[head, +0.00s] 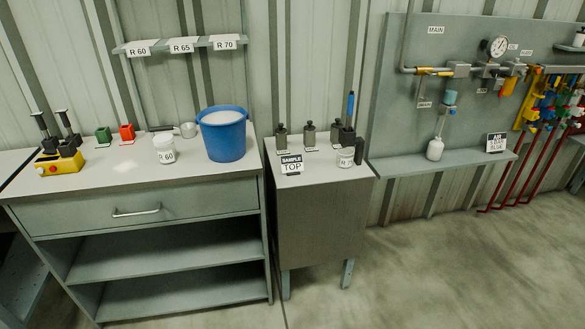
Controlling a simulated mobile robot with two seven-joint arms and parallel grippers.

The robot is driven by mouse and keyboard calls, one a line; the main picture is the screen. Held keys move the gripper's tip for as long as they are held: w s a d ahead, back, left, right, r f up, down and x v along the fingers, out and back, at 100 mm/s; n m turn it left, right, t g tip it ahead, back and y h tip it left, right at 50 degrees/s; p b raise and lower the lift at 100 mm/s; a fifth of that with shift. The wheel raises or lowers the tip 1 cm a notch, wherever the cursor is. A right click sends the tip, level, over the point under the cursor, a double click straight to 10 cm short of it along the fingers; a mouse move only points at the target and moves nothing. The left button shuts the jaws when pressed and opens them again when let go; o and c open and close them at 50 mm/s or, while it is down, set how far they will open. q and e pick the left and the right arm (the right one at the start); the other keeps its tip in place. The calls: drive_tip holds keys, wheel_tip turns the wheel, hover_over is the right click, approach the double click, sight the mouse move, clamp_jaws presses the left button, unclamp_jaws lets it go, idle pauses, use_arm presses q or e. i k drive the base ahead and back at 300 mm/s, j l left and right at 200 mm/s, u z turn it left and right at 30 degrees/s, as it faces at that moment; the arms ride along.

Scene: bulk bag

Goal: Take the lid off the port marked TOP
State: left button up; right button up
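A white sign reading SAMPLE TOP (291,165) stands at the front left of the small grey cabinet's top (318,170). Behind it are dark grey capped containers: one at the left (282,139), one in the middle (309,136) and one at the right (335,132). Small labels lie by them, too small to read. I cannot make out a port marked TOP or its lid in this view. Neither of my grippers is in view.
On the cabinet's right are a white jar (346,158) and a blue-topped tool (350,106). The floor at right is clear.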

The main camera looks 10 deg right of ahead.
sight(280, 130)
drive_tip(key=i+j+z, duration=1)
drive_tip(key=j, duration=0.25)
drive_tip(key=k, duration=0.05)
